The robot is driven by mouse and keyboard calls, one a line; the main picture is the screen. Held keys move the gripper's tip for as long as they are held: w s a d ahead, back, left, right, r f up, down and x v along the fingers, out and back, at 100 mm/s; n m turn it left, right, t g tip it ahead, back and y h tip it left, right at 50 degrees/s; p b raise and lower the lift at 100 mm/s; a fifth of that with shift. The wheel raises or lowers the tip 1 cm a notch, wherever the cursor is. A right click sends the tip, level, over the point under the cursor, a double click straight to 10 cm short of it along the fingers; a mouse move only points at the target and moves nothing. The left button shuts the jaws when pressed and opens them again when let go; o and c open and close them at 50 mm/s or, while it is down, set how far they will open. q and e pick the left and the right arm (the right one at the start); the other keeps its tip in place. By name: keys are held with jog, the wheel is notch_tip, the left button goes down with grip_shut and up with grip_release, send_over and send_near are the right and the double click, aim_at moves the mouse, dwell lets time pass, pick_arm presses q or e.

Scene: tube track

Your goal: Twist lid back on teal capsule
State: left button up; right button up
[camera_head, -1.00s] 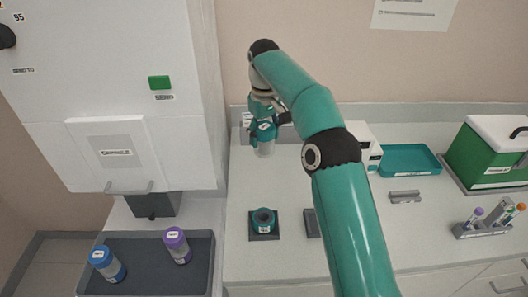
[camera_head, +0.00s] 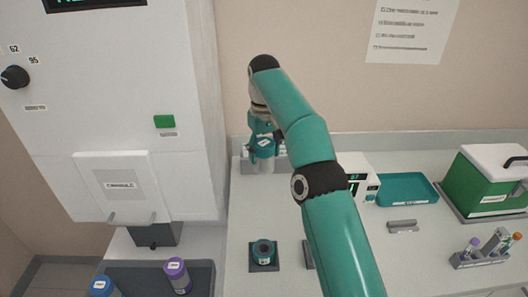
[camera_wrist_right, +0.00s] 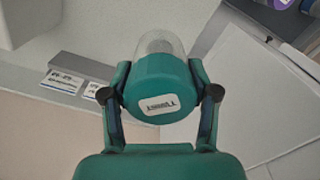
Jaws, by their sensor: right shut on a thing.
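My right gripper (camera_head: 264,146) is shut on a piece with a teal cap and a clear, see-through part below it. It holds this piece (camera_head: 264,165) upright above the back of the counter. In the right wrist view the labelled teal cap (camera_wrist_right: 158,90) sits between the two fingers (camera_wrist_right: 160,95), with the clear part beyond it. A teal cup (camera_head: 263,247) with a dark round opening stands in a dark square holder (camera_head: 263,267) on the counter, nearer to me than the gripper and apart from it. My left gripper is not in view.
A white machine (camera_head: 115,100) with a knob and green button stands left. A dark tray (camera_head: 208,275) below it holds a blue-capped (camera_head: 103,287) and a purple-capped capsule (camera_head: 177,273). A tube rack (camera_head: 480,258), teal tray (camera_head: 408,188) and green box (camera_head: 490,180) stand right.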

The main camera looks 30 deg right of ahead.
jog(key=shift+w+f+m, duration=0.1)
jog(key=shift+w+m, duration=0.15)
jog(key=shift+m, duration=0.95)
jog(key=shift+w+f+m, duration=0.1)
jog(key=shift+f+m, duration=0.05)
jog(key=shift+m, duration=0.65)
jog(key=s+a+f+n+b, duration=0.2)
jog(key=s+a+b, duration=0.2)
jog(key=s+b, duration=0.2)
jog(key=s+a+f+n+b, duration=0.3)
jog(key=s+a+b, duration=0.2)
jog(key=s, duration=0.3)
jog(key=shift+f+b, duration=0.15)
jog(key=shift+b, duration=0.75)
